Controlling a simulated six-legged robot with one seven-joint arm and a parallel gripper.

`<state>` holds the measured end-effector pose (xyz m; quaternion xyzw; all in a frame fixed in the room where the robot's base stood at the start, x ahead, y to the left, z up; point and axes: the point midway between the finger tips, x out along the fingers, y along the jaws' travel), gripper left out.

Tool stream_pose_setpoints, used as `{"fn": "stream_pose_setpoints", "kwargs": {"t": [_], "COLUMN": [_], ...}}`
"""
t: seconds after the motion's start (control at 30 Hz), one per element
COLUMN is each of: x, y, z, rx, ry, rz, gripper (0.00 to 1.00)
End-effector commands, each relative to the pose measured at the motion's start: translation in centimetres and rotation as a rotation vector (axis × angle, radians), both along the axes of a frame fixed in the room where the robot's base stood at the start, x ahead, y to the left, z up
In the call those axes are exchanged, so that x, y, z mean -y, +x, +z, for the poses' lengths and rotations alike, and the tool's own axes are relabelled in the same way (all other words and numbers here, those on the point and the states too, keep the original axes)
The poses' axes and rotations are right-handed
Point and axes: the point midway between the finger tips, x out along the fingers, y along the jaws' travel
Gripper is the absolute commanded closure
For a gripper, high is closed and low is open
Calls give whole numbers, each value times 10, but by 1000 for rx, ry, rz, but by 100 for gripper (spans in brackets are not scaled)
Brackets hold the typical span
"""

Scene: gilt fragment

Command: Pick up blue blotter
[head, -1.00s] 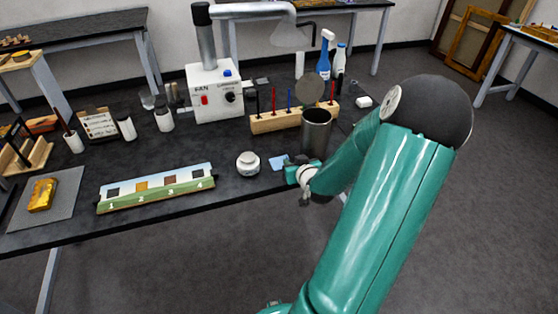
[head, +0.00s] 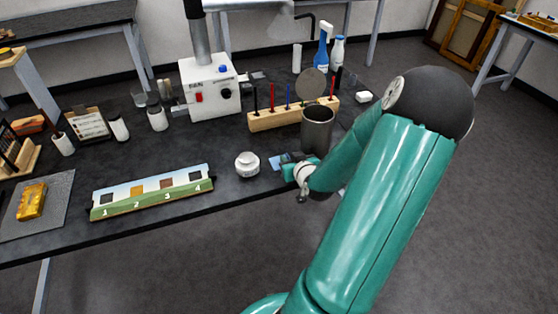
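The blue blotter (head: 275,163) is a small flat light-blue piece on the dark table (head: 237,194), right of a white lidded jar. My gripper (head: 284,169) is at the end of my teal arm, low over the table's front edge, at the right side of the blotter. Its fingers are small and dark in this view and seem to overlap the blotter's right part. I cannot tell whether they touch it or how far apart they are.
The white jar (head: 248,164) stands close left of the blotter. A dark metal cup (head: 317,128) stands just behind my gripper. A wooden rack (head: 266,121) with coloured tools is behind. A numbered strip (head: 152,192) lies left, and a gold piece (head: 32,201) on a grey mat (head: 58,193).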

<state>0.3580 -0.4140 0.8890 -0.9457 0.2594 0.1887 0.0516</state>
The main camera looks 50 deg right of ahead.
Motion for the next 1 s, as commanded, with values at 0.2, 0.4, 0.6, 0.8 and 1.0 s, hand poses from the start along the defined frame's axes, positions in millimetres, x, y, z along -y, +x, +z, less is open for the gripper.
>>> {"fn": "stream_pose_setpoints", "kwargs": {"t": [0.2,0.4,0.6,0.8,1.0], "x": [0,0,0,1,2], "y": [-1,-1,0,2,6], "z": [0,0,0,1,6], "rx": [0,0,0,0,0], "ry": [0,0,0,-1,-2], "rz": [-1,-1,0,0,1], "gripper": [90,100,100,100,100]}}
